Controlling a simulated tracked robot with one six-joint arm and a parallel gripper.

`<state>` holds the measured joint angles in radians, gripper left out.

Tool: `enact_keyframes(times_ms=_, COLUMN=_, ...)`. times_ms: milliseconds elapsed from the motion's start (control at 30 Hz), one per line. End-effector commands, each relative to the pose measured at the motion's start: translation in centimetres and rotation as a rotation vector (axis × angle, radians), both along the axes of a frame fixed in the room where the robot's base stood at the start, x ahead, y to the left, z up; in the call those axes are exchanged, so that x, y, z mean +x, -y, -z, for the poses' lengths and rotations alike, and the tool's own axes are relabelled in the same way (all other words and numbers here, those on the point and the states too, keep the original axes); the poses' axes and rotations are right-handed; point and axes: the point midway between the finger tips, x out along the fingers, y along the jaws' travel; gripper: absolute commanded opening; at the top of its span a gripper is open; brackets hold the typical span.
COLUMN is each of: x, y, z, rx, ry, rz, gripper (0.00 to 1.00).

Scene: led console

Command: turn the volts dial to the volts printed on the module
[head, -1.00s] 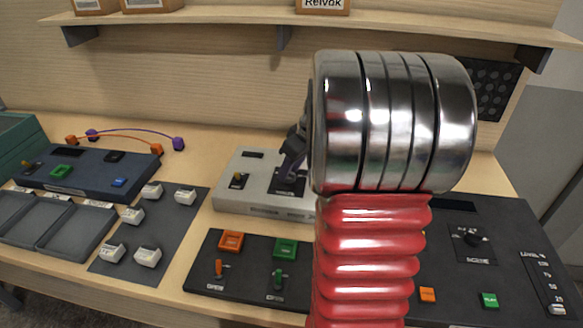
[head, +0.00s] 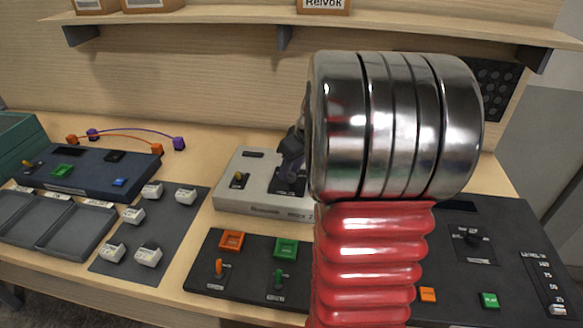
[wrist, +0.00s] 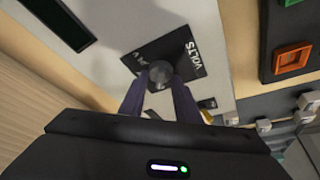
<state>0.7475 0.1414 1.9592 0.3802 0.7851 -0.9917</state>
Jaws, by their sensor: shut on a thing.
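The volts dial (wrist: 161,73) is a round grey knob on a black square plate marked VOLTS (wrist: 190,45) in the wrist view. The plate also shows on the light grey console (head: 240,203) in the head view. My gripper (wrist: 160,92) has its two purple-grey fingers closed on the sides of the knob. In the head view my gripper (head: 290,165) is over the plate, partly behind my arm, and hides the knob. Several small white modules (head: 185,196) stand on a dark grey mat at left. Their print is too small to read.
A black panel (head: 200,272) with orange and green squares and switches lies in front of the console. A dark panel (head: 520,270) is at right. A blue box (head: 85,175) and grey trays (head: 75,228) are at left. A shelf (head: 230,16) runs above.

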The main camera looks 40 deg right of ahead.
Motion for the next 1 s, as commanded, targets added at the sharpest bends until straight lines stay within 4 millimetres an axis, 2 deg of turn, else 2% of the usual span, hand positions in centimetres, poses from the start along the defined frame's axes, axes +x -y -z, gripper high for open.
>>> enact_keyframes(times_ms=1000, x=0.23, y=-0.56, z=-0.05, rx=-0.001, ry=0.001, rz=0.607, gripper=0.07)
